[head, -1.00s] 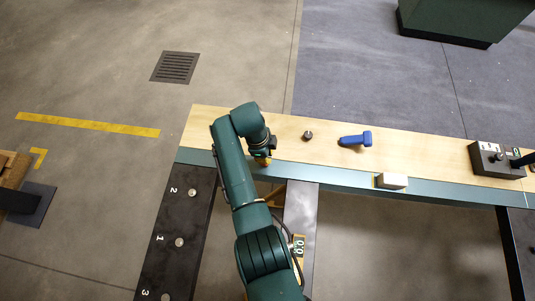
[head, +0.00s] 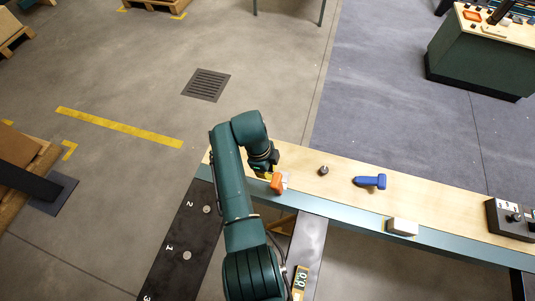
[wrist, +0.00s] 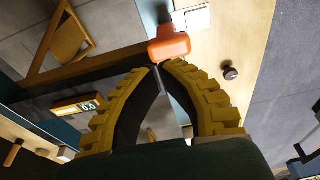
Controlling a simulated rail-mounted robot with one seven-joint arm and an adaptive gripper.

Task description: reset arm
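My gripper (head: 268,170) is at the left end of the wooden bench top (head: 333,189), seen partly behind my wrist. In the wrist view its yellow ridged fingers (wrist: 161,67) lean together, their tips nearly meeting. An orange piece (wrist: 168,46) shows just beyond the tips; it also shows in the head view (head: 277,183) beside the gripper. I see no clear grip on it, and whether the tips touch it I cannot tell. A white piece (wrist: 196,19) lies behind it.
A dark knob (head: 323,170), a blue tool (head: 371,181) and a white block (head: 402,227) are on the bench to the right. A dark control box (head: 512,219) is farther right. A black numbered panel (head: 178,252) lies left of my arm.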

